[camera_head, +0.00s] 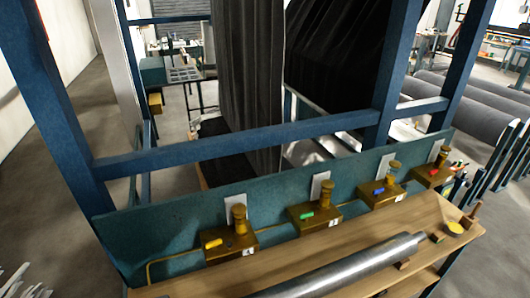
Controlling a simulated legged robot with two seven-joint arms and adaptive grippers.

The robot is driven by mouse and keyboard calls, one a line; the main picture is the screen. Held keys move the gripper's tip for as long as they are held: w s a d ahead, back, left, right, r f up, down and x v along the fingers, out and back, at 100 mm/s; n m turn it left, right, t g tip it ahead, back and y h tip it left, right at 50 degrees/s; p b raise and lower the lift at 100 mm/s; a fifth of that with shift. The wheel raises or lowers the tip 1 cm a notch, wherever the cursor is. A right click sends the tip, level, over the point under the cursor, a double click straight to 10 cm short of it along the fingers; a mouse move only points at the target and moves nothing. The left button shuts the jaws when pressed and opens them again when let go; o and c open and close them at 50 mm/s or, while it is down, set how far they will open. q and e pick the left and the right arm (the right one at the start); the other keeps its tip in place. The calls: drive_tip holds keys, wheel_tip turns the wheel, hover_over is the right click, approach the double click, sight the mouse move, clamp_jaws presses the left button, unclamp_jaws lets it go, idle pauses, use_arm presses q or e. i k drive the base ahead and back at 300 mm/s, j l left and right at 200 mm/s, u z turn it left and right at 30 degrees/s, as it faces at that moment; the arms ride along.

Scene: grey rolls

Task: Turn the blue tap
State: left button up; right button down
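The blue tap (379,191) is a small blue handle on the front of a brass valve box (386,199). The box is third from the left in a row along the teal back panel of a wooden bench. The blue handle points to the left. A yellow tap (213,243) and a green tap (307,214) are on the boxes to its left. A red tap (434,172) is on the box to its right. Neither of my grippers shows in the head view.
A long silver cylinder (345,268) lies on the wooden bench top (300,255) in front of the valves. A yellow round item (455,228) sits at the bench's right end. A blue frame bar (250,139) crosses behind the panel. Grey rolls (480,118) lie at the right.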

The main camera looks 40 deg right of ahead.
sight(377, 192)
drive_tip(key=z, duration=2.5)
